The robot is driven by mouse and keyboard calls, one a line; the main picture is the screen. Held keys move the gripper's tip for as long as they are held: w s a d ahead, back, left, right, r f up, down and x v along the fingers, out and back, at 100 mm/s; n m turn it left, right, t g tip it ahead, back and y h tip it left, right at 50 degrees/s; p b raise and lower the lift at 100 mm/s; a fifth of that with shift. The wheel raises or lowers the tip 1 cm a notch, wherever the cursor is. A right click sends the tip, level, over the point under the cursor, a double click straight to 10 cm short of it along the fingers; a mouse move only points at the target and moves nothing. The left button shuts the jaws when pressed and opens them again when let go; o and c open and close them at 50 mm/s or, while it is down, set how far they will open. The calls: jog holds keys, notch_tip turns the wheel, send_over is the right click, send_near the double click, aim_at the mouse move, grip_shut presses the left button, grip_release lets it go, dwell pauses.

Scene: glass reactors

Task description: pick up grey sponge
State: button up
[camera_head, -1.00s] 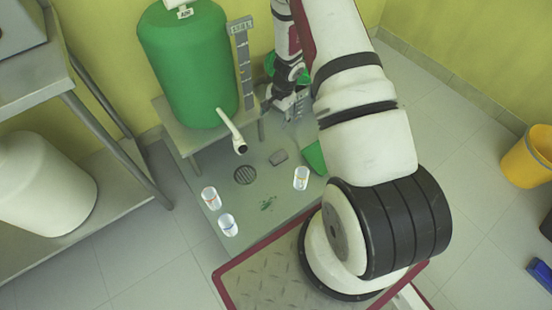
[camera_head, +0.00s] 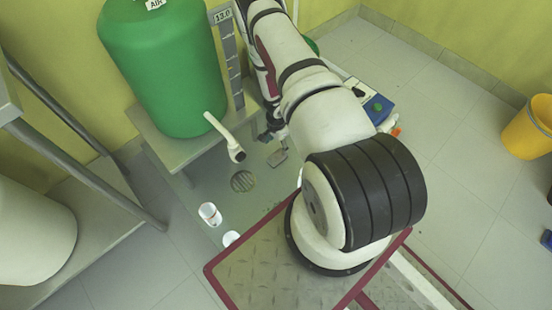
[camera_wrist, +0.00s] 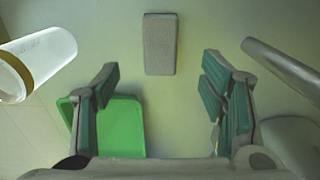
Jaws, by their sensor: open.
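The grey sponge (camera_wrist: 160,44) is a small rectangular block lying on the pale green surface, at the top middle of the wrist view. It also shows in the head view (camera_head: 278,158), close to my gripper. My gripper (camera_wrist: 158,78) is open and empty, its two green-padded fingers spread wide. In the wrist view the sponge lies beyond the fingertips, roughly centred between them, and nothing touches it. In the head view my gripper (camera_head: 270,135) is small and partly hidden by my arm.
A green dustpan-like tray (camera_wrist: 118,128) lies under the left finger.

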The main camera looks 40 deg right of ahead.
aim_at(277, 156)
jog(key=f+b, duration=0.1)
jog(key=f, duration=0.2)
jog(key=f+b, duration=0.1)
jog(key=f, duration=0.2)
jog(key=f+b, duration=0.2)
jog(key=f, duration=0.1)
jog(key=shift+d, duration=0.25)
jog(key=c, duration=1.2)
